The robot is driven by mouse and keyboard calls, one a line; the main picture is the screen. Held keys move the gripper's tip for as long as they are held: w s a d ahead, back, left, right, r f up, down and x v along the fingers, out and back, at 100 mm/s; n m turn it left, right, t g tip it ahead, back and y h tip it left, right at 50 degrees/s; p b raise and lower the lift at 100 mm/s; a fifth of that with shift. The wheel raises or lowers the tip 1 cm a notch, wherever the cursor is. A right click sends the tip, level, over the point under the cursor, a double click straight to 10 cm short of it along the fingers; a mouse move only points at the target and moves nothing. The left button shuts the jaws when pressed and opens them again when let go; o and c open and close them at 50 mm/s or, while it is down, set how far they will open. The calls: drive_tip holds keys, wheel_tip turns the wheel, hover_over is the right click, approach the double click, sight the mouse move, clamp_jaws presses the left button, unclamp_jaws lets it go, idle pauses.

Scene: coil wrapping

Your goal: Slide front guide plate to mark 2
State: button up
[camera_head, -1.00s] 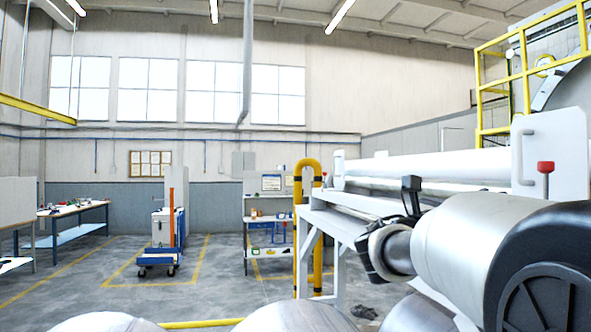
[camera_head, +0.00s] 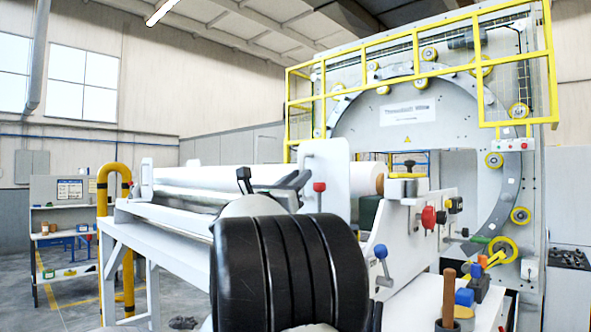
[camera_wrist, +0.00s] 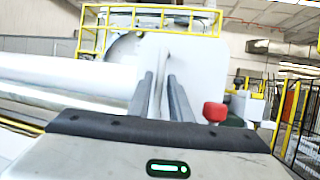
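The front guide plate (camera_head: 334,170) is an upright white plate at the near end of the white roll. It has a handle on its left side and a red knob (camera_head: 319,187) low on its face. The plate also fills the middle of the wrist view (camera_wrist: 205,62), with the red knob right of the fingers. My gripper (camera_head: 302,180) is at the plate's left side. In the wrist view its two fingers (camera_wrist: 164,88) stand apart, with the handle (camera_wrist: 159,72) between them; no firm grip shows. I cannot make out mark 2.
The white roll (camera_head: 200,176) lies along the machine frame left of the plate. A large ring (camera_head: 350,130) with yellow railings stands behind. Levers and knobs, including a blue-topped lever (camera_head: 381,252), stand at right. A yellow bent post (camera_head: 102,200) is at left.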

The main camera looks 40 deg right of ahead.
drive_tip(key=shift+x, duration=1.15)
clamp_jaws()
drive_tip(key=shift+a, duration=0.1)
